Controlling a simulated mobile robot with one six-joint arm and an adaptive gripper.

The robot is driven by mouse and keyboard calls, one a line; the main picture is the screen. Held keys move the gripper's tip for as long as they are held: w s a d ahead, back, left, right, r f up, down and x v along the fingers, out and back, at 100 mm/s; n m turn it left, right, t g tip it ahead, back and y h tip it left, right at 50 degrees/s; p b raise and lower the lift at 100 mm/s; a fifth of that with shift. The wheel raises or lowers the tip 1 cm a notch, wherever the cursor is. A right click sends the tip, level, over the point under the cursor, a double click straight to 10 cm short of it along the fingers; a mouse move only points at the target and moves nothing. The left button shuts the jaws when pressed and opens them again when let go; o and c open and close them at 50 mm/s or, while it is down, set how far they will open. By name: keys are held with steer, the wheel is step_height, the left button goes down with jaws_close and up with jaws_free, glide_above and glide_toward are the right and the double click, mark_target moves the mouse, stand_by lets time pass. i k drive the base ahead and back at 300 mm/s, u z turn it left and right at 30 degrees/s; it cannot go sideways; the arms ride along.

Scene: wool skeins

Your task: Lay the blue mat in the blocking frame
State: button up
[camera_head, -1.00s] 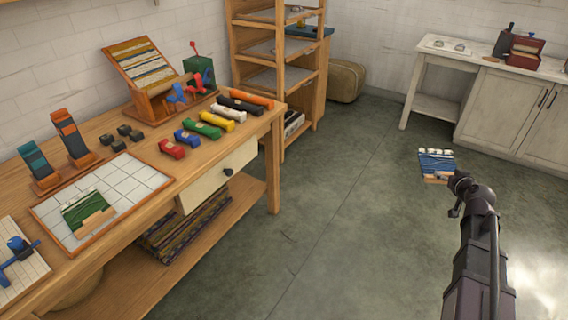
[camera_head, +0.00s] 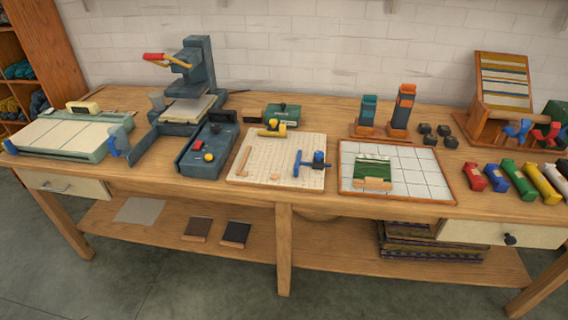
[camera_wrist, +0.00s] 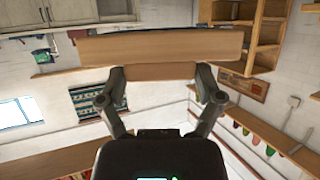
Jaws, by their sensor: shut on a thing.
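In the wrist view, my gripper (camera_wrist: 160,73) is shut on a light wooden bar (camera_wrist: 160,45), the bar of the blue mat. The mat's blue cloth is hidden in this view. My gripper and the blue mat do not show in the head view now. The white gridded, wood-rimmed tray (camera_head: 420,178), which looks like the blocking frame, lies flat on the bench right of centre. A green mat (camera_head: 372,170) with a wooden bar lies in its left part. The right part of the tray is bare.
A pegboard (camera_head: 262,165) with a blue clamp (camera_head: 312,163) lies left of the tray. Two upright holders (camera_head: 403,108) and several dark blocks (camera_head: 437,133) stand behind it. Coloured rolls (camera_head: 497,176) lie to its right. A press (camera_head: 190,90) stands further left.

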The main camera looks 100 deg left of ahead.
mark_target(269, 156)
steer(key=z, duration=0.1)
steer(key=k, duration=2.45)
steer(key=u, duration=1.35)
